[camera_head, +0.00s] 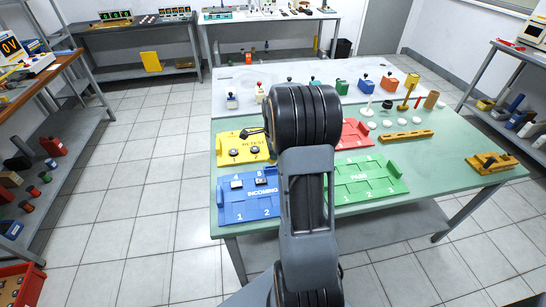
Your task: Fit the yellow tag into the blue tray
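The blue tray (232,210), marked INCOMING, lies at the front left of the green table. Two small dark-and-light pieces, one at the back left (237,184) and one at the back right (262,181), sit in it; its front slots, marked 1 and 2, look empty. I cannot make out a yellow tag for sure. My arm hides the middle of the table. A thin dark part, likely of my gripper (255,132), shows left of the arm over the yellow tray's back edge. Its fingers and anything between them cannot be made out.
The yellow tray (225,143), marked RETEST, holds two dark round pieces. A green tray (375,190), marked PASS, and a partly hidden red tray (353,131) lie right of my arm. Coloured knobbed blocks line the back.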

